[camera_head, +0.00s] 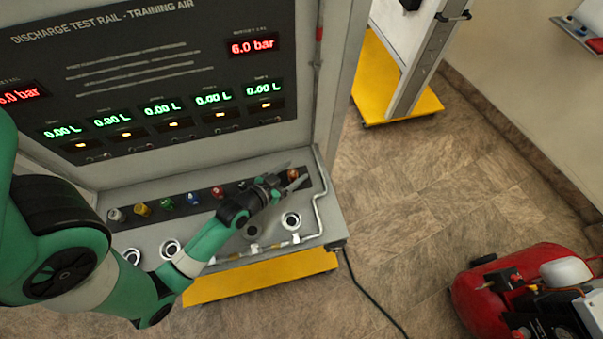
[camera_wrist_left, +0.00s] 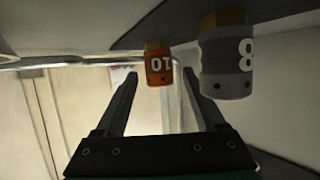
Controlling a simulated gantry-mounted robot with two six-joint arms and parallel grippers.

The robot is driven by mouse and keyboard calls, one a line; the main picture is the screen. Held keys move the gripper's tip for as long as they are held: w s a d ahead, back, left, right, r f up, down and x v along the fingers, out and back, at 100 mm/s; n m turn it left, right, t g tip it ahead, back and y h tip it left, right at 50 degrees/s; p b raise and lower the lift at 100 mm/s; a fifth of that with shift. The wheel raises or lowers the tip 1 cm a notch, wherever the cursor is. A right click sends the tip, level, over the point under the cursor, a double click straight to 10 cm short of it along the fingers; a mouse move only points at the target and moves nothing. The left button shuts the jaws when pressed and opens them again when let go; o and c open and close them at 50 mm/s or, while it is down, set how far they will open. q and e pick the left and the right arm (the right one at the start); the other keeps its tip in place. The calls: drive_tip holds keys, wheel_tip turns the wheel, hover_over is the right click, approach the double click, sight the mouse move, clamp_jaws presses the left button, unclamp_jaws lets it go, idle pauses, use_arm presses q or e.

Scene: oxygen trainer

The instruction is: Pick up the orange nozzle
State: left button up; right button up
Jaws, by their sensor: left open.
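The orange nozzle (camera_head: 293,174) stands at the right end of the dark strip on the bench ledge. In the left wrist view the orange nozzle (camera_wrist_left: 158,65) carries the number 10 and has a brass-coloured end. My left gripper (camera_head: 296,177) is open. Its fingertips point toward the orange nozzle, one to each side in the left wrist view (camera_wrist_left: 160,80). The fingers look apart from the nozzle; I cannot tell how far the tips reach along it. My right gripper is not in view.
A grey nozzle (camera_wrist_left: 226,65) numbered 8 is close beside the right finger. Red (camera_head: 217,192), blue (camera_head: 192,198), green (camera_head: 166,203) and yellow (camera_head: 141,208) nozzles stand farther left on the strip. A bent pipe (camera_head: 318,200) runs along the ledge's right side. A red compressor (camera_head: 480,300) is on the floor.

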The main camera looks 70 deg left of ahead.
use_arm(q)
drive_tip(key=shift+w+f, duration=0.1)
drive_tip(key=shift+w, duration=0.1)
drive_tip(key=shift+s, duration=0.25)
drive_tip(key=shift+c, duration=0.6)
clamp_jaws()
